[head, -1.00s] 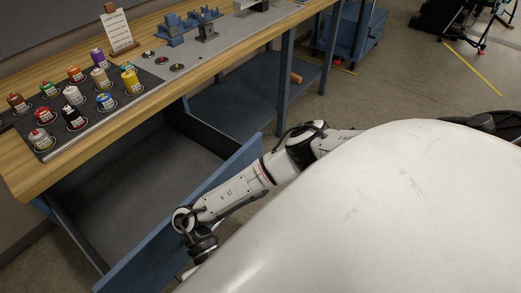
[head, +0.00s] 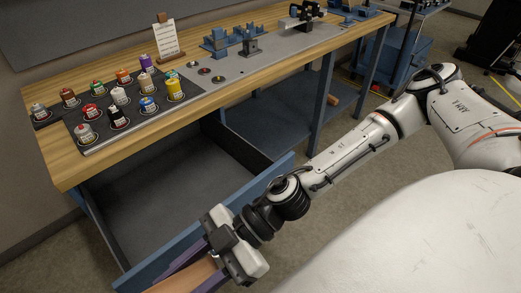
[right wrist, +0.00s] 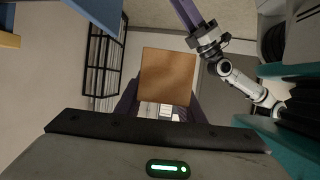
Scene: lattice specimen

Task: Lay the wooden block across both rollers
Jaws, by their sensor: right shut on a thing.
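The wooden block (head: 198,274) is at the bottom of the head view, partly cut off by the frame. My right gripper (head: 197,271) is shut on it with purple fingers, in front of the open drawer. In the right wrist view the block (right wrist: 168,75) shows as a brown square face between the fingers. My left gripper (right wrist: 188,14) is partly in that view, at the top; its fingertips are cut off. Blue fixtures (head: 217,42) stand on the bench's grey plate, but I cannot make out the two rollers.
The wooden bench (head: 75,172) has an open blue drawer (head: 190,180) jutting out below it. A dark mat (head: 150,116) with several coloured bottles lies on top, with a sign (head: 167,38) behind. A dark device (head: 300,14) stands farther along the grey plate.

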